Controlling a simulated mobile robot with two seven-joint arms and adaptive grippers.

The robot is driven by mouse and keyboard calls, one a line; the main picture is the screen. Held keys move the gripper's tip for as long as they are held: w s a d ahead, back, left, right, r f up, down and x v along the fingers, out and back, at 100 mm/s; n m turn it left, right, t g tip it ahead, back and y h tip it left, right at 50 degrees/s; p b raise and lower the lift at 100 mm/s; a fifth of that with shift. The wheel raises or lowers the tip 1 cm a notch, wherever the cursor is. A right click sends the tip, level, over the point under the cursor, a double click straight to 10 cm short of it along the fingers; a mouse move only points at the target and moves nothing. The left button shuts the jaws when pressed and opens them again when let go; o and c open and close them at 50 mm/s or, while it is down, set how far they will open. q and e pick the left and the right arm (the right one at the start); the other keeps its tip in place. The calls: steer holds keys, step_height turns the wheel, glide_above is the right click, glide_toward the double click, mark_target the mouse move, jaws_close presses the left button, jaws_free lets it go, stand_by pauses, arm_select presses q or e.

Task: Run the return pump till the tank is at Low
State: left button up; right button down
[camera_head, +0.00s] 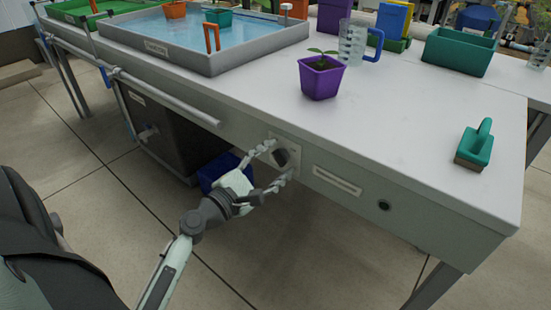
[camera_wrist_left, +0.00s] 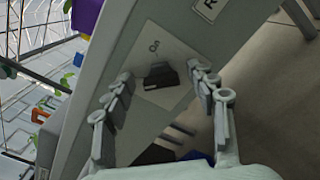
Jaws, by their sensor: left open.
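A dark rocker-like switch (camera_head: 281,157) sits on a pale plate on the bench's front face. In the left wrist view the switch (camera_wrist_left: 161,75) shows as a dark, stepped block, with small lettering that looks like "On" beside it. My left gripper (camera_head: 273,164) is open, with one finger on each side of the switch; I cannot tell whether they touch it. The fingers (camera_wrist_left: 160,84) also frame it in the wrist view. A shallow grey-walled basin (camera_head: 255,52) of blue water stands on the bench. I see no Low mark. My right gripper is out of view.
Below are a dark cabinet (camera_head: 160,130) and a blue box (camera_head: 213,172).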

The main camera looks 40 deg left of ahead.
arm_select(q)
steer(key=c, duration=1.2)
steer(key=shift+o, duration=0.2)
